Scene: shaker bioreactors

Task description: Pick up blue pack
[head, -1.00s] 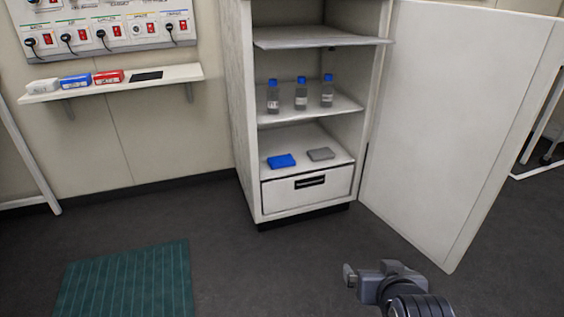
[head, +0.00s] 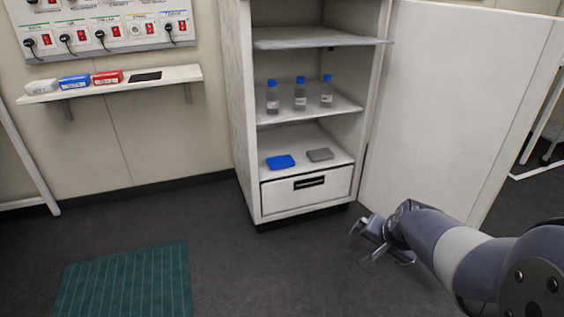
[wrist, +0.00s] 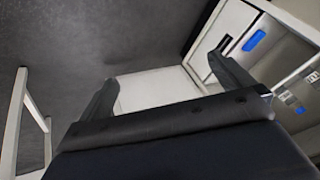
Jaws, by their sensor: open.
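A flat blue pack (head: 281,161) lies on the lowest open shelf of the white cabinet, left of a grey pack (head: 320,154). The blue pack also shows at the upper right of the wrist view (wrist: 254,40). A blue box (head: 75,81) sits on the wall shelf, between a white and a red box. My gripper (head: 363,246) is open and empty. It is in front of the cabinet, to the right and lower in the picture than the blue pack, well apart from it. Its two fingers show spread in the wrist view (wrist: 163,78).
The cabinet (head: 243,110) stands open, its large door (head: 450,120) swung out to the right behind my arm. Three blue-capped bottles (head: 300,95) stand one shelf above the pack. A closed drawer (head: 306,189) is below it. The floor in front is clear, with a green mat (head: 125,285).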

